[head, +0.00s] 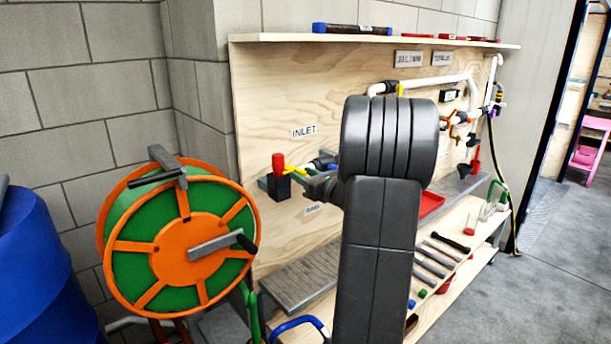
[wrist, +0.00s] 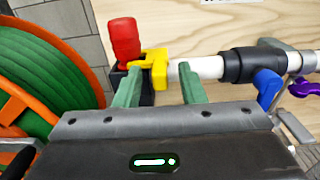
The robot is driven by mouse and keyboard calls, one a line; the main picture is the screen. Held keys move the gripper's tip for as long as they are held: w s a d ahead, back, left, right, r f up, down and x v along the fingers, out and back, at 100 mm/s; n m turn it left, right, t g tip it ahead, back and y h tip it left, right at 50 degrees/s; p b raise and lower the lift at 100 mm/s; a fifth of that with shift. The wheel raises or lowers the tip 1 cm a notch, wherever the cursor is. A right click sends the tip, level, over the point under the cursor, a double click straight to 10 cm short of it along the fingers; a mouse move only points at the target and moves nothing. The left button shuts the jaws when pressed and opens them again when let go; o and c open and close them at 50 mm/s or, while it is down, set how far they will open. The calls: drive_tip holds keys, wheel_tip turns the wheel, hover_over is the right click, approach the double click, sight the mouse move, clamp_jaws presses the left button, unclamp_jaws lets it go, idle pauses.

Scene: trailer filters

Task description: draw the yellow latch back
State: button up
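The yellow latch (wrist: 156,67) shows in the wrist view beside a red knob (wrist: 124,40) on a black block (wrist: 146,97). It lies at the near end of a white pipe (wrist: 208,67). In the head view the yellow latch (head: 290,170) is small, just right of the red knob (head: 278,163), left of my arm. My gripper (wrist: 161,71) is open, with two green fingers apart and nothing held. The latch shows between the fingertips, nearer the left one; I cannot tell whether they touch. In the head view my arm hides much of the gripper.
An orange and green hose reel (head: 180,240) stands close on the left, with a blue barrel (head: 40,275) beyond. A plywood panel (head: 290,90) backs the pipes. A lower shelf (head: 455,290) carries several tools. A purple handle (wrist: 305,88) and blue handle (wrist: 267,88) sit right of my gripper.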

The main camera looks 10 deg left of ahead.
clamp_jaws()
drive_tip(key=shift+w+d+r, duration=0.1)
drive_tip(key=shift+w+d, duration=0.6)
drive_tip(key=shift+w, duration=0.15)
unclamp_jaws()
drive_tip(key=shift+w+d, duration=0.15)
drive_tip(key=shift+d, duration=0.05)
drive_tip(key=shift+a, duration=0.1)
drive_tip(key=b+v, duration=0.1)
drive_tip(key=v, duration=1.3)
